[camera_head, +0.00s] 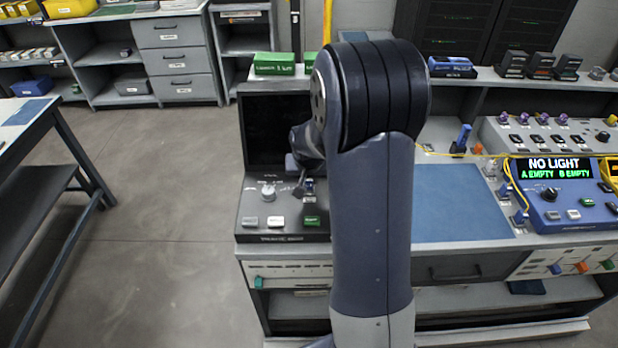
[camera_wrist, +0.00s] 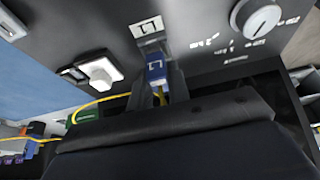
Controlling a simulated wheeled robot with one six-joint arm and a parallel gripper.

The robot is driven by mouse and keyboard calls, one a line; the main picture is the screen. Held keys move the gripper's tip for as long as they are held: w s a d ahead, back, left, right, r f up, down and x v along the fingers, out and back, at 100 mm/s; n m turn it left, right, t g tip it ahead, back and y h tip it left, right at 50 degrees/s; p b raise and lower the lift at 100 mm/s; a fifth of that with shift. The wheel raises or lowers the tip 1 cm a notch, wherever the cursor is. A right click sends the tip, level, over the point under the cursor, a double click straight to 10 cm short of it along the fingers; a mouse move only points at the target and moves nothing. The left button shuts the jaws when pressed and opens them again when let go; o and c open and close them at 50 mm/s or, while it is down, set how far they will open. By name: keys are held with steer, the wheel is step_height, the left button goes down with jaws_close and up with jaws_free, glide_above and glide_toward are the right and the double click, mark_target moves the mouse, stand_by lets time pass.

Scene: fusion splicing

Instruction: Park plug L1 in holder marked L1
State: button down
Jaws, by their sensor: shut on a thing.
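Plug L1 (camera_wrist: 156,69) is a small blue plug with a white-lettered label and a yellow fibre at its rear. My gripper (camera_wrist: 157,84) is shut on it, one finger on each side. A white L1 marking (camera_wrist: 148,28) is on the dark panel just beyond the plug's front end. The holder at that marking is hidden, and I cannot tell whether the plug is seated in it. In the head view my gripper (camera_head: 305,188) is over the dark instrument (camera_head: 250,222); my arm hides much of it, and I cannot make out the plug there.
A knob (camera_head: 268,190) and several buttons are close to my gripper on the instrument. In the wrist view a white square fitting (camera_wrist: 98,75) is left of the plug, and a round knob (camera_wrist: 259,18) is to the right. A blue mat (camera_head: 460,203) lies right of my arm.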

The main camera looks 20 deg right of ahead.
steer(key=shift+f+b, duration=0.55)
steer(key=shift+b, duration=0.1)
stand_by(0.4)
steer(key=c, duration=1.3)
jaws_free()
steer(key=shift+o, duration=0.2)
steer(key=shift+r, duration=0.1)
steer(key=v, duration=1)
steer(key=shift+s+r, duration=0.2)
steer(key=shift+r, duration=0.1)
steer(key=shift+f, duration=0.1)
steer(key=x, duration=1)
steer(key=shift+w+f, duration=0.2)
steer(key=shift+f, duration=0.15)
steer(key=shift+r+p, duration=0.3)
steer(key=shift+r, duration=0.1)
